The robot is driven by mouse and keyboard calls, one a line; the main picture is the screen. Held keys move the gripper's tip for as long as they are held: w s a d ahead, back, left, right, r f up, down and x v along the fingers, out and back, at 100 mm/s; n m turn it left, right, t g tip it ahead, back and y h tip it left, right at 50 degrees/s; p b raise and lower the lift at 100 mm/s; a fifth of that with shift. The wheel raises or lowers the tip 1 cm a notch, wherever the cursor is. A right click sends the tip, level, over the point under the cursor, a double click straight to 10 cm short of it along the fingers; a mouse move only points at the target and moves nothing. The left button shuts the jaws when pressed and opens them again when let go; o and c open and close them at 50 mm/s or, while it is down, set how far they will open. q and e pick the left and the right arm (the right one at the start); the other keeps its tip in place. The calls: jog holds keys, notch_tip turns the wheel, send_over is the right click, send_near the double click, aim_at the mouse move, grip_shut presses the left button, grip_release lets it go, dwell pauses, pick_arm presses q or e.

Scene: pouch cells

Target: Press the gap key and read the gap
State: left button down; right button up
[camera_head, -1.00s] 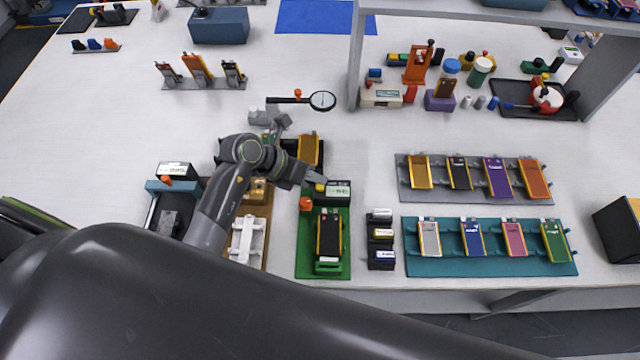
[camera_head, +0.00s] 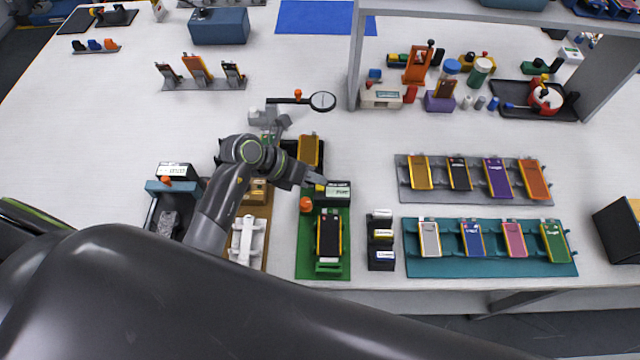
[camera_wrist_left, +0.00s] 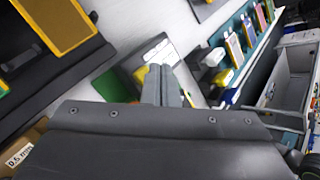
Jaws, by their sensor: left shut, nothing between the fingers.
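A green fixture (camera_head: 308,269) stands in front of me, with a black-and-yellow pouch cell (camera_head: 329,236) lying in it. At its back is a dark box with a pale display (camera_head: 338,192); the digits are too small to read. My left gripper (camera_head: 318,183) is shut and empty, with its tips at the left side of this box. In the left wrist view the shut fingers (camera_wrist_left: 161,84) point at the box (camera_wrist_left: 152,57), with a yellow part (camera_wrist_left: 139,75) beside them. I cannot tell whether they touch it. My right gripper is not in view.
A second display box (camera_head: 174,170) stands to the left. A brown fixture (camera_head: 263,225) is left of the green one. A dark rack with small blocks (camera_head: 381,247) and a teal cell rack (camera_head: 412,265) are to the right. A magnifier (camera_head: 322,101) stands behind my gripper.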

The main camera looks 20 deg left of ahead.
pick_arm(q)
jog(key=shift+f, duration=0.2)
dwell(0.5)
jog(key=shift+f+b, duration=0.25)
jog(key=shift+b, duration=0.05)
jog(key=shift+f+b, duration=0.4)
jog(key=shift+f, duration=0.15)
dwell(0.5)
jog(key=shift+r, duration=0.1)
jog(key=shift+r+p, duration=0.9)
notch_tip(320, 180, up, 5)
jog(key=p, duration=0.4)
dwell(0.5)
